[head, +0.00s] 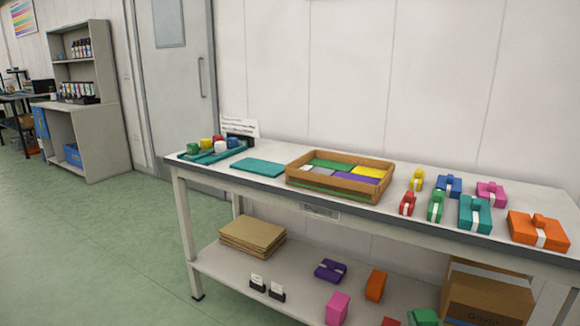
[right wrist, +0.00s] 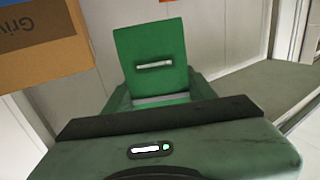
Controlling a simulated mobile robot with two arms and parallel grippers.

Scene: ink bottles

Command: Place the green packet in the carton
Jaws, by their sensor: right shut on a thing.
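In the right wrist view a green packet (right wrist: 150,50), a flat-faced block with a short pale strip on its face, is between the fingers of my right gripper (right wrist: 160,95). The gripper is shut on it. A brown cardboard carton (right wrist: 38,42) with printed letters is at upper left there, apart from the packet. In the head view the carton (head: 487,298) is on the lower shelf at right. A green shape (head: 424,317) is cut off by the bottom edge left of it; I cannot tell whether it is packet or gripper. My left gripper is not seen.
The white table (head: 250,190) holds a cardboard tray (head: 335,194) of coloured blocks, a teal pad (head: 257,167), a teal tray of bottles (head: 213,153) and several banded packets, one small and green (head: 436,206). The lower shelf (head: 225,268) holds cardboard sheets (head: 252,236) and more packets.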

